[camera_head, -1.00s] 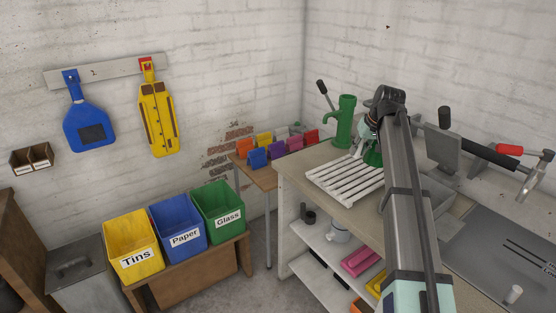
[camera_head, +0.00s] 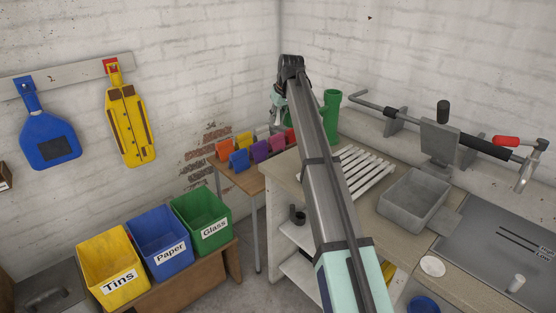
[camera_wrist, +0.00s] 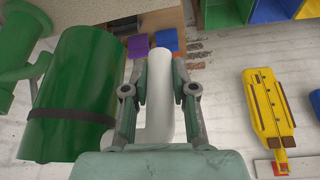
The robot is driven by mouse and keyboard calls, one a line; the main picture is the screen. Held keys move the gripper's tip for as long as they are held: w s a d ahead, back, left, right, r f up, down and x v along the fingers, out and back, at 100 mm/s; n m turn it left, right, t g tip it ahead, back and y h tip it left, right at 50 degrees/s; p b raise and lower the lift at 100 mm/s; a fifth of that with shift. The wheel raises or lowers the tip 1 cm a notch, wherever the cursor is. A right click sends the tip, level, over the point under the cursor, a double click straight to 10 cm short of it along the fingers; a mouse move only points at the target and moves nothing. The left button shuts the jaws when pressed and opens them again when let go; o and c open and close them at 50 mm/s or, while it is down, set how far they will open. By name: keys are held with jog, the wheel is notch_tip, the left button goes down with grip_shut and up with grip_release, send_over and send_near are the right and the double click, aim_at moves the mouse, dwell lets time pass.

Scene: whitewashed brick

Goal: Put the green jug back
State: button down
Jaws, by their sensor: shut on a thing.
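The green jug (camera_wrist: 70,95), a large cylinder with a dark band, fills the left of the wrist view. A white upright bar, which looks like its handle, stands between the fingers of my gripper (camera_wrist: 159,78). The gripper is shut on it, with the jug body beside the fingers. In the head view my arm's end is left of the green pump (camera_head: 332,102), above the worktop's left end, and the jug is mostly hidden there. The white slatted rack (camera_head: 362,172) lies on the worktop, partly behind my arm.
Yellow (camera_head: 112,262), blue (camera_head: 160,232) and green (camera_head: 202,213) bins stand at left. A side table (camera_head: 250,180) holds several coloured blocks. A grey basin (camera_head: 412,197) and a clamp-like tool (camera_head: 440,140) are right of my arm. Shelves sit under the worktop.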

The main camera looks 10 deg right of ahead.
notch_tip(320, 180, down, 18)
jog(key=p, duration=0.4)
jog(key=shift+f, duration=0.25)
jog(key=shift+f, duration=0.1)
jog(key=c, duration=0.9)
grip_release()
jog(key=shift+c, duration=0.2)
jog(key=b+v, duration=0.2)
jog(key=v, duration=1)
jog(key=shift+b, duration=0.3)
